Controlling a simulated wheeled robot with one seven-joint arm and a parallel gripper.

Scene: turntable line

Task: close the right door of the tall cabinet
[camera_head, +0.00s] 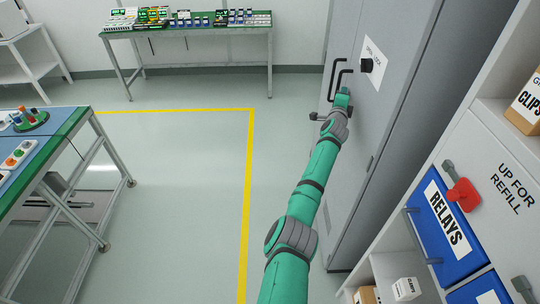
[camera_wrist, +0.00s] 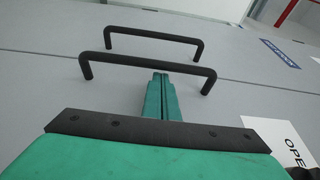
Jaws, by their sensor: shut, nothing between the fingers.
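The tall grey cabinet (camera_head: 395,130) stands at the right of the head view, its doors seen at a steep angle. Two black bar handles, a far one (camera_head: 333,80) and a near one (camera_head: 341,66), sit close together. The right door (camera_head: 345,175) bears a white sign and a black knob (camera_head: 366,65). It looks flush or almost flush; I cannot tell if a small gap is left. My gripper (camera_head: 343,97) is shut and empty by the handles. In the wrist view its green fingertips (camera_wrist: 160,76) point at the nearer handle (camera_wrist: 150,62); contact is unclear.
A shelf unit with a blue RELAYS bin (camera_head: 446,229) and a red knob (camera_head: 463,195) stands close on the right. A green-edged table (camera_head: 60,140) is at left, a workbench (camera_head: 190,30) at the back. Floor inside the yellow line (camera_head: 248,180) is clear.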

